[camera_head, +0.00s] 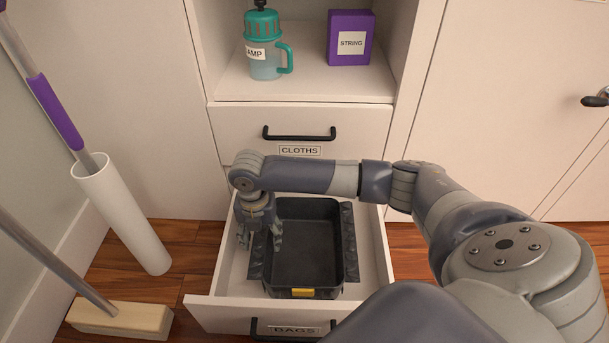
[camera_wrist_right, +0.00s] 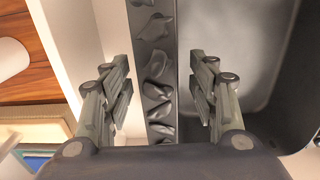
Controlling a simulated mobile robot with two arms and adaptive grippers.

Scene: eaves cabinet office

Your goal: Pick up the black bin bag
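The black bin bag (camera_head: 257,262) shows as a dark crumpled strip in the open drawer labelled BAGS (camera_head: 225,302), along the left side of a black bin (camera_head: 308,240). A similar dark strip (camera_head: 348,240) lies along the bin's right side; I cannot tell whether they are one piece. My right gripper (camera_head: 260,240) points down over the left strip. In the right wrist view it is open (camera_wrist_right: 162,80), with the crumpled strip (camera_wrist_right: 158,95) between its fingers and no clear contact. My left gripper is out of view.
The CLOTHS drawer (camera_head: 350,124) is shut just above my right forearm. A lamp-labelled bottle (camera_head: 265,62) and purple STRING box (camera_head: 350,38) stand on the shelf. A white tube (camera_head: 125,215) and a broom head (camera_head: 120,320) stand on the floor at left.

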